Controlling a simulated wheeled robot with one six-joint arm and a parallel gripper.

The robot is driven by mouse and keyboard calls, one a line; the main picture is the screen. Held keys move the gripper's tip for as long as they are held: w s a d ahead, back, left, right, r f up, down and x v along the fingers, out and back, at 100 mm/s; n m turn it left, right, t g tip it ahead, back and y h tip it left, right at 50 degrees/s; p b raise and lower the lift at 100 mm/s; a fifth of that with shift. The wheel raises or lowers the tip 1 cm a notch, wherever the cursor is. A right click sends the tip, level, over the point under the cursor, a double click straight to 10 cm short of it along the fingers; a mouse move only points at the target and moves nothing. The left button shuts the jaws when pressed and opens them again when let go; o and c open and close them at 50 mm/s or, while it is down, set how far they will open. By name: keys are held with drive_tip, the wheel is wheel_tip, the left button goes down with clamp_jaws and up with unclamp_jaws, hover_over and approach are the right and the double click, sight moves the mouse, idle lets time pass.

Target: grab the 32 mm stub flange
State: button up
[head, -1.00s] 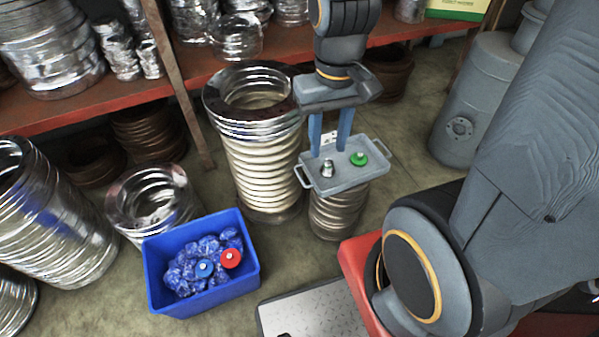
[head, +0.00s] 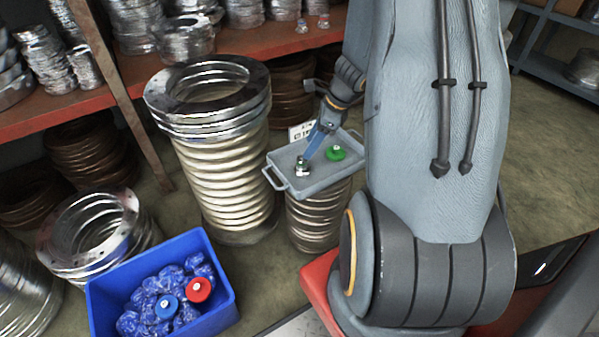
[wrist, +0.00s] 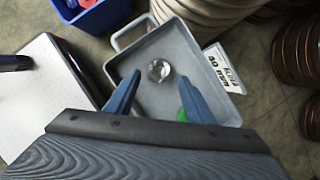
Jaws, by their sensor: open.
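A small shiny metal stub flange (head: 302,167) stands on a grey two-handled tray (head: 284,181), near the tray's left side. No size mark can be read on it. In the wrist view the flange (wrist: 158,69) shows as a round bright piece, lying ahead between the fingertips. My gripper (wrist: 161,79) is open with its two blue fingers apart on either side of that line. In the head view the gripper (head: 307,157) reaches down over the tray, its tips close to the flange. Whether they touch it cannot be told.
A green-capped piece (head: 336,153) sits right of the flange, partly behind the right finger in the wrist view. A white label (head: 301,131) stands at the tray's back edge. A tall bellows (head: 222,150) and a blue bin (head: 212,322) with red and blue caps are left.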

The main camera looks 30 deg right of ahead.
sight(302, 165)
drive_tip(key=f, duration=0.1)
drive_tip(key=w+f, duration=0.1)
drive_tip(key=shift+f+m+b, duration=0.3)
drive_tip(key=shift+f+b, duration=0.05)
drive_tip(key=shift+f, duration=0.05)
drive_tip(key=b+x, duration=0.1)
drive_tip(key=x, duration=0.1)
drive_tip(key=b+x, duration=0.1)
drive_tip(key=x, duration=0.2)
drive_tip(key=shift+a+f, duration=0.25)
drive_tip(key=shift+a, duration=0.05)
drive_tip(key=shift+r, duration=0.1)
clamp_jaws()
